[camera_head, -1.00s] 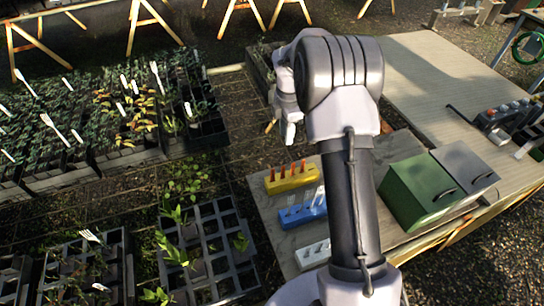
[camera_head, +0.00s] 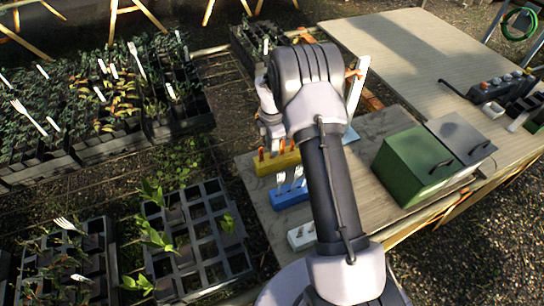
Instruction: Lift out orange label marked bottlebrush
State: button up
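A yellow block (camera_head: 278,161) stands on the near left part of the bench and holds upright orange labels (camera_head: 262,154). Their markings are too small to read, so I cannot tell which one is bottlebrush. My arm hides the block's right end and some of its labels. My gripper (camera_head: 271,143) points down at the yellow block, close over the tops of the orange labels. Whether it touches one, and whether its fingers are apart, is too small to see.
A blue block (camera_head: 290,195) with white labels and a white block (camera_head: 302,236) stand nearer on the bench. A green box (camera_head: 410,165) with a handle is to the right. Seedling trays (camera_head: 205,270) fill the ground at left. The wooden bench top (camera_head: 400,50) behind is mostly clear.

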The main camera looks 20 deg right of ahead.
grip_shut()
dwell(1.3)
